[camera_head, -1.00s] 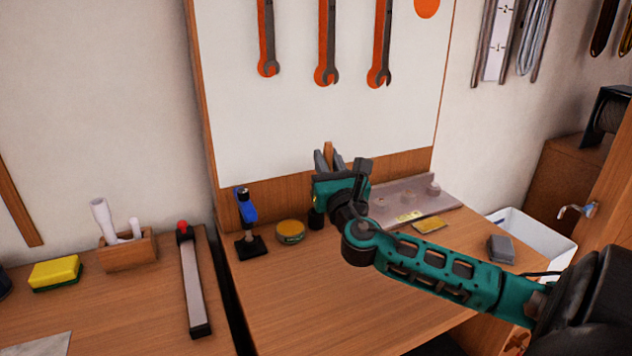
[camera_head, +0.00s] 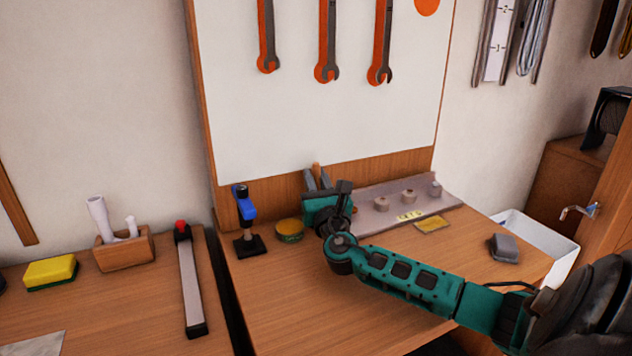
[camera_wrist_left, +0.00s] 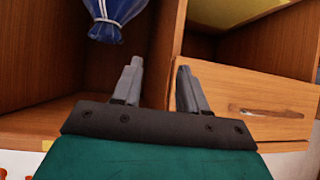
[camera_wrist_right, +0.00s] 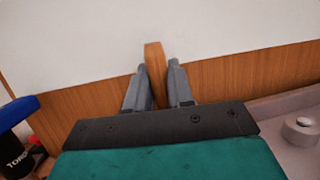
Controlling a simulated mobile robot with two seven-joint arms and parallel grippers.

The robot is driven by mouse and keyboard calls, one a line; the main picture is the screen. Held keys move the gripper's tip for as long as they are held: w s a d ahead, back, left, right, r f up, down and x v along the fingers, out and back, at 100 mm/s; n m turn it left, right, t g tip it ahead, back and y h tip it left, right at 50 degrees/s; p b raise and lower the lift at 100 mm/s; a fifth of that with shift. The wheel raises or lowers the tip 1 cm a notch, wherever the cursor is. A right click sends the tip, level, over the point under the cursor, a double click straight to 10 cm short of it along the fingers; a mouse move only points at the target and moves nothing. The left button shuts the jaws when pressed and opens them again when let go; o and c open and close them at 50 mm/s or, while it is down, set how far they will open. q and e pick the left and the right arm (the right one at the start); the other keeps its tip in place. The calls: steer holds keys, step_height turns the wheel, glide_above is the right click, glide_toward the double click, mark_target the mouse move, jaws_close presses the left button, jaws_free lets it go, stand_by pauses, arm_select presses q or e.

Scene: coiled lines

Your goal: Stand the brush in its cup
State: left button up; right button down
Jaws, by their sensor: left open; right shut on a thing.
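The brush shows only as a wooden handle (camera_head: 316,169), upright against the board's wooden lower strip. In the right wrist view, the handle (camera_wrist_right: 154,62) stands between the fingers of my right gripper (camera_wrist_right: 156,78). That gripper (camera_head: 317,183) is shut on it, low over the back of the bench. The brush's lower end is hidden behind the gripper. No cup can be made out now; the gripper and wrist cover that spot. My left gripper (camera_wrist_left: 158,72) is open and empty in the left wrist view, in front of wooden compartments, and outside the head view.
A blue-topped tool (camera_head: 245,215) and a round tin (camera_head: 289,230) stand left of my right gripper. A grey tray with knobs (camera_head: 368,222), a yellow card (camera_head: 432,224) and a grey block (camera_head: 504,248) lie right. The bench front is clear.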

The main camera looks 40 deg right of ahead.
mark_target(317, 183)
steer(key=shift+f+b, duration=0.55)
steer(key=shift+f, duration=0.05)
steer(key=c, duration=1)
jaws_free()
steer(key=shift+r, duration=0.15)
steer(key=shift+r+p, duration=0.3)
steer(key=shift+p, duration=0.1)
steer(key=shift+r+p, duration=0.45)
steer(key=shift+r, duration=0.05)
steer(key=v, duration=0.6)
steer(key=shift+s+a+f+b, duration=0.15)
steer(key=shift+s+f+b, duration=0.05)
steer(key=shift+f+b, duration=0.25)
steer(key=shift+s+a, duration=0.2)
steer(key=shift+s, duration=0.25)
